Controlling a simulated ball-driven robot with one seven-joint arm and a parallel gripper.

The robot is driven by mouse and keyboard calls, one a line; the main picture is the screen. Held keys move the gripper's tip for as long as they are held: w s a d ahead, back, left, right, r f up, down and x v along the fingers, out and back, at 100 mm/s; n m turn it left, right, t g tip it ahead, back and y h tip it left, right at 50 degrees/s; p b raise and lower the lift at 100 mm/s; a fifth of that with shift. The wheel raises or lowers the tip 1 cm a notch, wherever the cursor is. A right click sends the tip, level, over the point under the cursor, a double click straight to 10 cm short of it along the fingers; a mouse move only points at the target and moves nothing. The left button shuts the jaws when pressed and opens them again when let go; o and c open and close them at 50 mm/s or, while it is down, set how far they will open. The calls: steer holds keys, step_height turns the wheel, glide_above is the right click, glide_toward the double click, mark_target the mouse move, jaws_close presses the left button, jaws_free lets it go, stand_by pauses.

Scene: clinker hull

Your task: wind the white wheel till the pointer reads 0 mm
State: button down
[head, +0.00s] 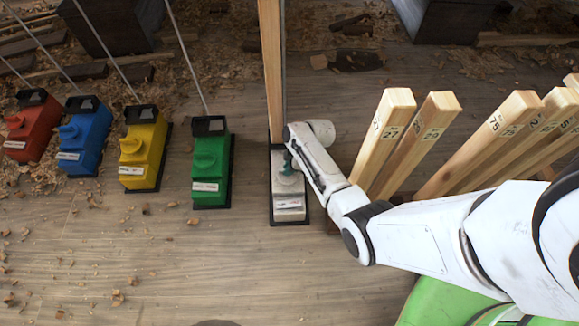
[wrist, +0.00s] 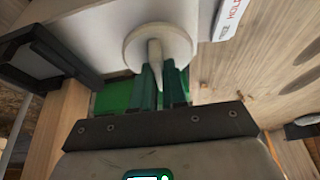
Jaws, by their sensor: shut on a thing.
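The white wheel (wrist: 140,42) is a round disc on the face of a white housing in the wrist view. A pale tapered grip (wrist: 155,62) sticks out from it. My gripper (wrist: 162,90) has its green fingers on either side of that grip and is shut on it. In the head view my gripper (head: 290,163) reaches down onto the white unit (head: 290,203), which stands on a dark base at a wooden post. My wrist partly covers the wheel there. No pointer or millimetre scale can be read in either view.
Green (head: 210,165), yellow (head: 143,150), blue (head: 85,137) and red (head: 33,127) units stand in a row to the left. Several numbered wooden posts (head: 385,140) lean at the right, close to my arm. The floor (head: 200,265) in front is mostly clear, with scattered chips.

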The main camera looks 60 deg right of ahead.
steer(key=m+h+p, duration=0.1)
steer(key=m, duration=0.1)
steer(key=m+h+p, duration=0.1)
steer(key=m+p, duration=0.1)
steer(key=m, duration=0.1)
steer(key=shift+s+a+t, duration=0.2)
steer(key=shift+t, duration=0.1)
steer(key=m+h+p, duration=0.1)
steer(key=m, duration=0.2)
steer(key=m+h+p, duration=0.1)
steer(key=m, duration=0.1)
steer(key=shift+a+f+m, duration=0.1)
steer(key=shift+f+m, duration=0.1)
steer(key=shift+m, duration=0.2)
steer(key=c, duration=1.2)
jaws_free()
steer(key=shift+o, duration=0.2)
steer(key=shift+w, duration=0.1)
steer(key=shift+r, duration=0.1)
steer(key=shift+r+p, duration=0.45)
steer(key=shift+p, duration=0.15)
steer(key=p+v, duration=0.6)
steer(key=v, duration=0.4)
steer(key=shift+a+f, duration=0.1)
steer(key=shift+a, duration=0.05)
